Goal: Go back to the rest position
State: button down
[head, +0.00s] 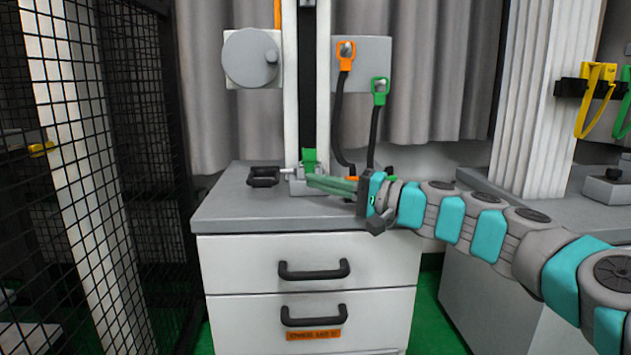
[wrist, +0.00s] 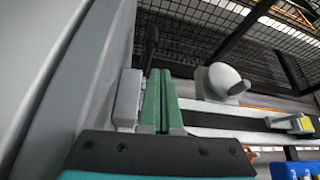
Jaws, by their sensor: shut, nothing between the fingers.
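My gripper (head: 312,182) is at the end of my arm, which reaches in from the right in the head view. Its long green fingers lie together, shut and empty, above the top of the grey cabinet (head: 225,213). The fingertips are close to a small green part (head: 309,160) at the foot of the tower column (head: 306,90); whether they touch it I cannot tell. In the wrist view my gripper's green fingers (wrist: 158,85) are side by side beside a grey block (wrist: 127,98).
Drawer handles (head: 314,269) stick out in front. A black mesh fence (head: 140,110) stands left, a white fluted pillar (head: 548,100) right.

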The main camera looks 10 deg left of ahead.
jog(key=s+a+f+n+g+h+p, duration=0.1)
jog(key=s+f+n+g+h+p, duration=0.15)
jog(key=s, duration=0.75)
jog(key=s+f+n+g+h+p, duration=0.1)
jog(key=s+n+g+h+p, duration=0.2)
jog(key=s, duration=0.7)
jog(key=s+d+f+m+h+p, duration=0.1)
jog(key=s+d+f+h+p, duration=0.1)
jog(key=s+d+f+h, duration=0.2)
jog(key=s+d+f+m+g+h+p, duration=0.1)
jog(key=s+d+f+h, duration=0.3)
jog(key=s+d, duration=0.6)
jog(key=s+d+f+m+h+p, duration=0.2)
jog(key=s+d+f, duration=0.5)
jog(key=d, duration=0.4)
jog(key=f+h+p, duration=0.1)
jog(key=h, duration=0.1)
jog(key=shift+d+h, duration=0.35)
jog(key=c, duration=1.6)
grip_release()
jog(key=shift+g, duration=0.25)
